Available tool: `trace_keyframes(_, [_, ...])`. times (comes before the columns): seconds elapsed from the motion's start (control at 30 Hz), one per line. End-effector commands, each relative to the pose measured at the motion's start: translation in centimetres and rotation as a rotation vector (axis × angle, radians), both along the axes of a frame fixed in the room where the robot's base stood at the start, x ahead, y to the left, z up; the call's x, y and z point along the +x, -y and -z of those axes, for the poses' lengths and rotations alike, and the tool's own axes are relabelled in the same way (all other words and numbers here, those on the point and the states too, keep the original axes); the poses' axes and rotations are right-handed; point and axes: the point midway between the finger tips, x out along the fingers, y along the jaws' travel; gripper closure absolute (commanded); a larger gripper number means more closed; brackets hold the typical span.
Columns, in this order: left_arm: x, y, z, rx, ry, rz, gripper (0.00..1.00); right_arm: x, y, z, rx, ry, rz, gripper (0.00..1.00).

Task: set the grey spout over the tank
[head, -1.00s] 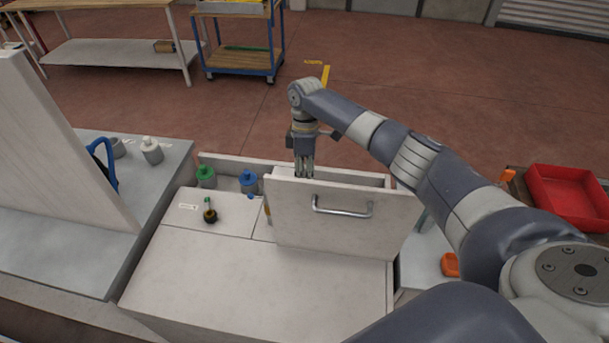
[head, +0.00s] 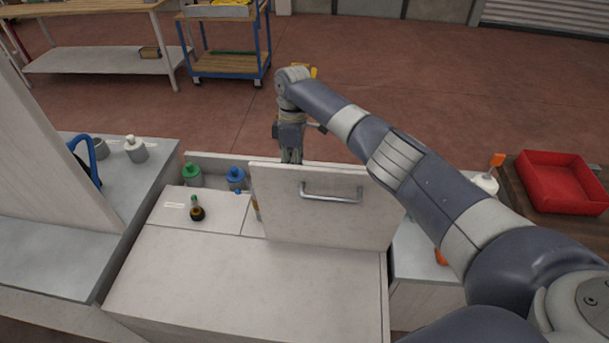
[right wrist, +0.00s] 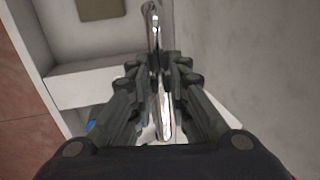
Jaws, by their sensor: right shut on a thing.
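My right gripper (head: 291,158) reaches down behind the white panel with a bar handle (head: 325,205), and its fingertips are hidden there in the head view. In the right wrist view its fingers (right wrist: 162,105) are shut on a slim, shiny grey metal piece (right wrist: 154,35), which looks like the spout. The piece runs from between the fingers towards the top of that picture. I cannot make out the tank for sure; the area behind the panel is hidden in the head view. My left gripper is not in view.
A green-capped bottle (head: 192,174), a blue-capped bottle (head: 236,179) and a small dark bottle (head: 197,209) stand left of the panel. A white cabinet top (head: 240,285) in front is clear. A red tray (head: 560,183) lies at the right. Pale walls surround the gripper closely in the wrist view.

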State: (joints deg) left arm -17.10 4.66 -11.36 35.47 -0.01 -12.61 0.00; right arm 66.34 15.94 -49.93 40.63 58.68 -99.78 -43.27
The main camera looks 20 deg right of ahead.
Motion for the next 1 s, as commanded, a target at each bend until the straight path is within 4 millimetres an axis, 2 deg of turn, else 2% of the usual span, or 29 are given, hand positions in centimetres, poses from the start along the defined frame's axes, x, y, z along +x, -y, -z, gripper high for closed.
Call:
trace_keyframes(0.23, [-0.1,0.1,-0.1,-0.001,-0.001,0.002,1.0,0.0,-0.1,-0.1,0.003,-0.001,0.009,1.0])
trace_keyframes(0.27, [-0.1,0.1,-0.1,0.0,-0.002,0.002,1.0,0.0,-0.1,-0.1,0.003,-0.001,0.009,0.77])
trace_keyframes(0.3, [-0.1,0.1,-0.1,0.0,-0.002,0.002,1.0,0.0,-0.1,-0.1,0.003,-0.001,0.009,0.68])
trace_keyframes(0.33, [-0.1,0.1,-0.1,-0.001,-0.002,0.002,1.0,0.0,-0.1,-0.1,0.003,0.0,0.008,0.64])
trace_keyframes(0.73, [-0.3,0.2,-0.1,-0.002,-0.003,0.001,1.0,0.1,0.0,-0.6,0.001,0.0,0.005,0.64])
trace_keyframes(0.87, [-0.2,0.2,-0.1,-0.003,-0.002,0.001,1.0,0.4,0.2,-2.4,0.002,0.002,0.005,0.64])
trace_keyframes(1.0, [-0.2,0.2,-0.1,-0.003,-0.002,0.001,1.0,1.0,0.4,-5.4,0.002,0.002,0.005,0.64])
